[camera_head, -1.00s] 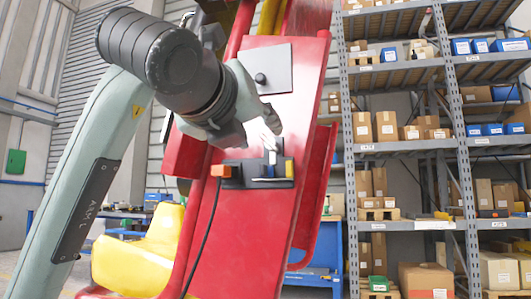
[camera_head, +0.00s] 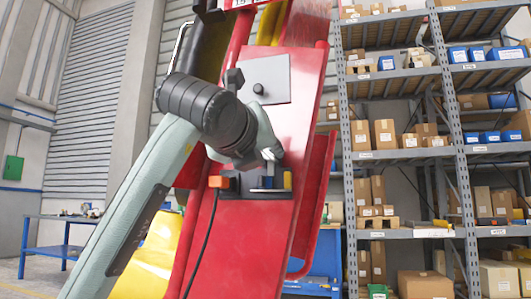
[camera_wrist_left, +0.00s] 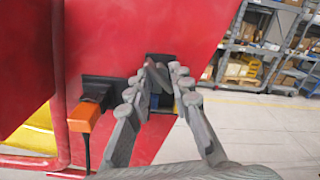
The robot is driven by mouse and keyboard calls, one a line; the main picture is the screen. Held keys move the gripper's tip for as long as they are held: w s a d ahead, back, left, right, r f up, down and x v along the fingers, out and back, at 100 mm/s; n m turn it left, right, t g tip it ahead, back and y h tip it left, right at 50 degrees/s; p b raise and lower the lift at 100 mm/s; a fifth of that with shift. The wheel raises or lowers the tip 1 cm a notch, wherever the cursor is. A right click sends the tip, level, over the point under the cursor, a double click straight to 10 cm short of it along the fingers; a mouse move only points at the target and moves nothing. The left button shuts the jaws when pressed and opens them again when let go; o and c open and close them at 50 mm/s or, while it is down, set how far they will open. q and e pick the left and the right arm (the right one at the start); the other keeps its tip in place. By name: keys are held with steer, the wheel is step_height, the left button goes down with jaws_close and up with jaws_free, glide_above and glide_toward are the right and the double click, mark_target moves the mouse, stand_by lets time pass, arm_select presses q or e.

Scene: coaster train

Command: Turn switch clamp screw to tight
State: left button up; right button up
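The switch (camera_head: 245,188) is a dark unit on the sloping red panel, with a blue part (camera_head: 267,182) and a yellow part (camera_head: 288,180). My left gripper (camera_head: 270,156) is just above it and hides its upper part in the head view. In the left wrist view, the gripper (camera_wrist_left: 158,82) has its fingers apart, one on either side of a small grey piece (camera_wrist_left: 158,74), which may be the clamp screw. I cannot tell whether the fingers touch it. My right gripper is not in view.
An orange plug (camera_head: 218,181) with a black cable sits left of the switch; it also shows in the wrist view (camera_wrist_left: 83,117). A grey plate with a black knob (camera_head: 258,88) is above. Shelves with boxes (camera_head: 425,140) stand at the right. A blue table (camera_head: 55,240) is at the left.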

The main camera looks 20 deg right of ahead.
arm_select(q)
jaws_close()
